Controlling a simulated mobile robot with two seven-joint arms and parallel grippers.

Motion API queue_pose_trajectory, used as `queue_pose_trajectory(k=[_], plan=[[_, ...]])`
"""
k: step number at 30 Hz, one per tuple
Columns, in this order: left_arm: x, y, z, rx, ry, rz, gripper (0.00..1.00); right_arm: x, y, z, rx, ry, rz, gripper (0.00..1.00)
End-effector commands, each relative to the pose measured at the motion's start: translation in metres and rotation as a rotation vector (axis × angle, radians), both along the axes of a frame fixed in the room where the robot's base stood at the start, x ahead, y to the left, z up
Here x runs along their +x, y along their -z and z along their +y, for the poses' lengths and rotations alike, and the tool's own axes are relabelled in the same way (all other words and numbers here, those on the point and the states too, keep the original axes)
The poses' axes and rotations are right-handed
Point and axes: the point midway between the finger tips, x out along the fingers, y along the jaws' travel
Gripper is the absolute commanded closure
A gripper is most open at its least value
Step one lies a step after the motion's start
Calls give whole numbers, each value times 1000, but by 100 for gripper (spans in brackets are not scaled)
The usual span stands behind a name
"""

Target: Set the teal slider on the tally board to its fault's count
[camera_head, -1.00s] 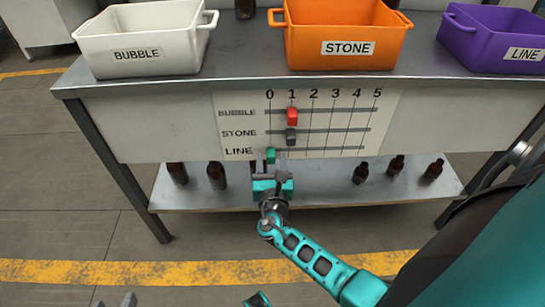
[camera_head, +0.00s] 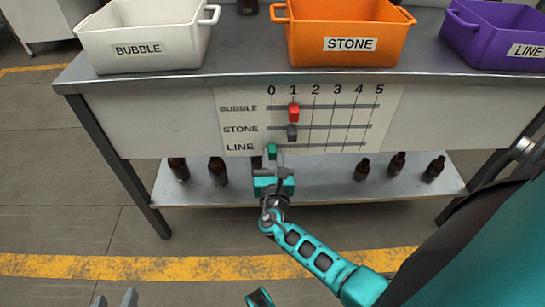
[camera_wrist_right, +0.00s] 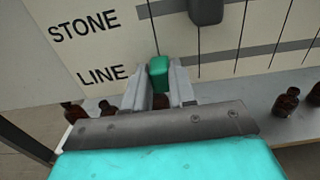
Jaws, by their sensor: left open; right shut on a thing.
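The tally board (camera_head: 230,135) is on the front of the table, with rows BUBBLE, STONE and LINE and a scale from 0 to 5. The teal slider (camera_head: 272,150) is on the LINE row, at 0. My right gripper (camera_head: 272,164) is at the slider from below, shut on it. In the right wrist view the teal slider (camera_wrist_right: 159,72) sits between the fingertips. The red slider (camera_head: 293,112) on BUBBLE and the dark grey slider (camera_head: 292,132) on STONE are both at 1. My left gripper (camera_head: 115,301) is open and empty at the bottom edge, partly out of frame.
A white BUBBLE bin (camera_head: 140,62), an orange STONE bin (camera_head: 345,57) and a purple LINE bin (camera_head: 490,45) stand on the table top. Several amber bottles, one at the right (camera_head: 435,168), stand on the lower shelf (camera_head: 325,185). The LINE rail right of the teal slider is clear.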

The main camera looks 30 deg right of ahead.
Motion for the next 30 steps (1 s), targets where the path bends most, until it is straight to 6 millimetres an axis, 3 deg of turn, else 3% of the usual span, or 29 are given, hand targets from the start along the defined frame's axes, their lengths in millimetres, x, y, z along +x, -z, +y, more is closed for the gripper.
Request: queue_pose_trajectory(k=[8,18,21,30], plan=[[0,-1,0,0,0,0,49,-3,0,-5,-2,1,0,100],[1,-8,1,0,-3,-10,49,-43,0,-71,-7,2,2,100],[0,-6,2,3,-5,-6,49,-50,0,-82,-4,2,0,100],[-1,-2,3,7,-5,1,49,-52,0,-87,0,1,0,100]])
